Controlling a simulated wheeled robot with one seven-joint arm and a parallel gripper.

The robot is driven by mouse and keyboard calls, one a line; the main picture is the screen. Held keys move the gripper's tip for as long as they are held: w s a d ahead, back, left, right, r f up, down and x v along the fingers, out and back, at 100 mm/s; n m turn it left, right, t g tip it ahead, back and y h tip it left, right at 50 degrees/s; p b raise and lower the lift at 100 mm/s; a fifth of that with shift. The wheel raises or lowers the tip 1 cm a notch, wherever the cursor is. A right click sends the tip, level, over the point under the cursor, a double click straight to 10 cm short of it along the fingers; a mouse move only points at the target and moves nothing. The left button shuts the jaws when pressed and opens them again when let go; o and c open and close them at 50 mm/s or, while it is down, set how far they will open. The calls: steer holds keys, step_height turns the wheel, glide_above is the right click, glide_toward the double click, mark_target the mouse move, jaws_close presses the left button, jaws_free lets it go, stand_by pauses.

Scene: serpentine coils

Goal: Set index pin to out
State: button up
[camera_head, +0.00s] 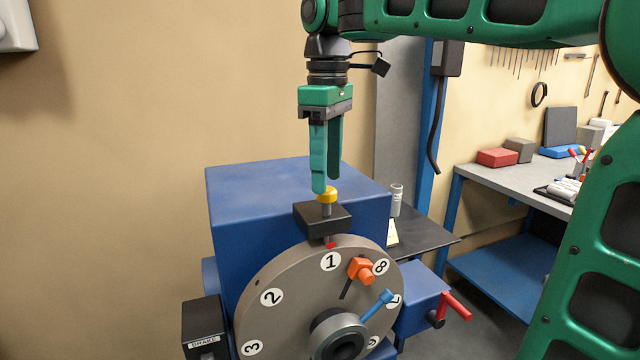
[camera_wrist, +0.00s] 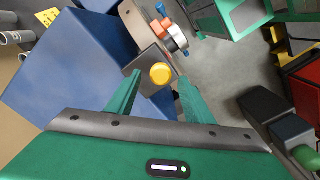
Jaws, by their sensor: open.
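The index pin (camera_head: 326,196) has a yellow knob on a short metal shaft. It stands upright in a black block (camera_head: 322,219) above the rim of a grey dial (camera_head: 285,286). The dial has numbered white circles, with 1 at the top under a red mark. My gripper (camera_head: 326,187) points down just above the knob. In the wrist view the yellow knob (camera_wrist: 160,74) lies between and beyond the tips of my two green fingers (camera_wrist: 156,92), which are apart. I cannot tell whether a finger touches the knob.
The dial sits on a blue housing (camera_head: 280,190). An orange clamp (camera_head: 360,270), a blue lever (camera_head: 377,305) and a red handle (camera_head: 455,305) stick out nearby. A black brake box (camera_head: 203,325) is at left. A workbench (camera_head: 500,180) stands at right.

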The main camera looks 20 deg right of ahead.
steer(key=shift+f, duration=1.35)
steer(key=shift+c, duration=0.2)
jaws_close()
steer(key=shift+w+r, duration=0.1)
steer(key=shift+r, duration=1.3)
steer(key=shift+o, duration=0.2)
jaws_free()
step_height(320, 180, up, 11)
steer(key=shift+f, duration=0.15)
